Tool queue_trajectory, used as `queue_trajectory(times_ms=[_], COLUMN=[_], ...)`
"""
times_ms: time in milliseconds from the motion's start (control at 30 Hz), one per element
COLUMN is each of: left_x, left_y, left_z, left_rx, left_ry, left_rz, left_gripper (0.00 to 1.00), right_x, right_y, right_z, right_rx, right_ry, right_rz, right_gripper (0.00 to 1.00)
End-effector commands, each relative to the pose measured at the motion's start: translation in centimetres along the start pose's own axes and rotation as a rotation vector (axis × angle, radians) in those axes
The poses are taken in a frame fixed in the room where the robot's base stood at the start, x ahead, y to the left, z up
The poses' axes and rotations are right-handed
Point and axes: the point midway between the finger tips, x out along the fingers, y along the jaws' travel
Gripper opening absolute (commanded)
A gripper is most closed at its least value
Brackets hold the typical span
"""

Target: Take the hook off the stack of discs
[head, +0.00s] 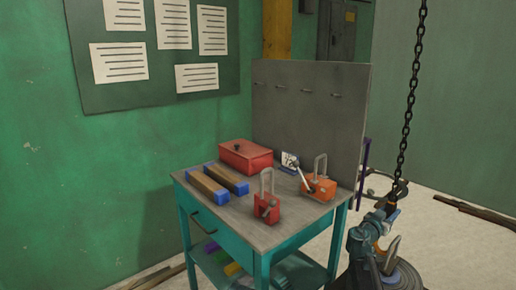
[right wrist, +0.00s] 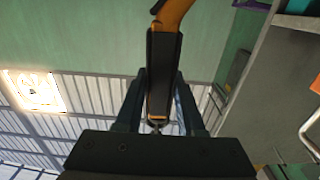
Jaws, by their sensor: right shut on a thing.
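The stack of dark discs (head: 408,279) stands on the floor at the lower right of the head view, with a grey lifting loop (head: 392,255) on top. My right gripper (head: 378,228) is just above it, at the lower end of the hanging chain (head: 408,105). In the right wrist view, my right gripper (right wrist: 160,110) is shut on the hook (right wrist: 174,14), orange with a dark body between the fingers. My arm and gripper mostly cover the hook in the head view. I cannot tell whether it still sits in the loop. My left gripper is out of view.
A teal workbench (head: 240,234) stands left of the stack, holding a red box (head: 246,156), blue-ended bars (head: 209,185) and two padlock-like pieces, one red (head: 267,208), one orange (head: 319,187). Long dark pieces (head: 470,207) lie on the floor at right.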

Motion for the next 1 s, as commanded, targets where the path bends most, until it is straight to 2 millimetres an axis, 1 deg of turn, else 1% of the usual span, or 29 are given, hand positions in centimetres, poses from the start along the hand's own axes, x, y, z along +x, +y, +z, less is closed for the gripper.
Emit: queue_trajectory(times_ms=[200,533,700,967,1000], left_x=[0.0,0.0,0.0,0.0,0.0], left_y=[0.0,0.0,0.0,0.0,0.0], left_z=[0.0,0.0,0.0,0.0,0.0], left_rx=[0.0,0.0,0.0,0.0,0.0], left_ry=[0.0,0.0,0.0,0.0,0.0], left_rz=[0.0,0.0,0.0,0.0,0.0], left_gripper=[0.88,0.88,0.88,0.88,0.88], right_x=[0.1,0.1,0.0,0.0,0.0], right_y=[-1.7,-3.9,-4.4,-4.4,-4.4], right_z=[-0.1,0.0,0.0,0.0,0.0], right_rx=[-0.003,-0.003,-0.003,-0.003,-0.003], right_ry=[0.003,0.003,0.003,0.003,0.003], right_rz=[-0.002,-0.001,0.0,0.0,0.0], right_gripper=[0.0,0.0,0.0,0.0,0.41])
